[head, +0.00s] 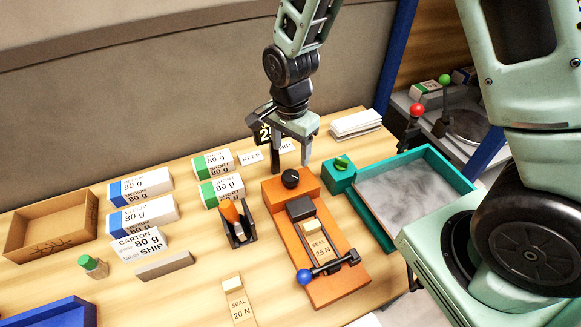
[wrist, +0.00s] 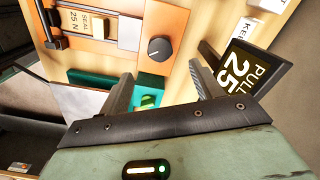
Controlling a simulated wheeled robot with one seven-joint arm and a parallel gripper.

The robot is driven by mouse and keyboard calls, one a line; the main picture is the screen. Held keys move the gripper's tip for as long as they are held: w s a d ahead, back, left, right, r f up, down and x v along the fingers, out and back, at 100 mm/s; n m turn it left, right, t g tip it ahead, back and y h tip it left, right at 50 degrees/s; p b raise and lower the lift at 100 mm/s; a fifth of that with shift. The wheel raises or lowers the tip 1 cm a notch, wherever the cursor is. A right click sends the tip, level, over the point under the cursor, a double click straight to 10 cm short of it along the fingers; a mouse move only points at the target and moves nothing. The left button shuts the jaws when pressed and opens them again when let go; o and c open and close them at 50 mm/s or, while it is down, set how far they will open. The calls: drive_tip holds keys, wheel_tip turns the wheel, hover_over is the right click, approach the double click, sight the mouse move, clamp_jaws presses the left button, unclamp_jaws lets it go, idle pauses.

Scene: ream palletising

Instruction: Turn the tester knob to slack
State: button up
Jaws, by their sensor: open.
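The tester (head: 325,285) is an orange unit on the table, with a round black knob (head: 290,178) on its far end. The knob also shows in the wrist view (wrist: 160,49), with a short pale mark on its face; I cannot read a setting for it. A strip labelled SEAL 25 N (head: 320,250) lies on the tester, and a bar with a blue ball end crosses its near end. My gripper (head: 290,161) points down just above the knob, its two fingers apart and empty. In the wrist view the knob lies beyond the gap between the fingertips (wrist: 160,75), not visibly touched.
A dark PULL 25 sign (wrist: 248,72) stands close by my gripper. A small teal block with a green top (head: 340,173) and a teal tray (head: 448,166) are right of the tester. A black holder (head: 237,232) and several ream packs stand to the left.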

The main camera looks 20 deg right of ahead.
sight(291, 175)
wheel_tip(291, 175, down, 8)
drive_tip(key=shift+f+p, duration=0.25)
drive_tip(key=shift+p, duration=0.65)
drive_tip(key=c, duration=1)
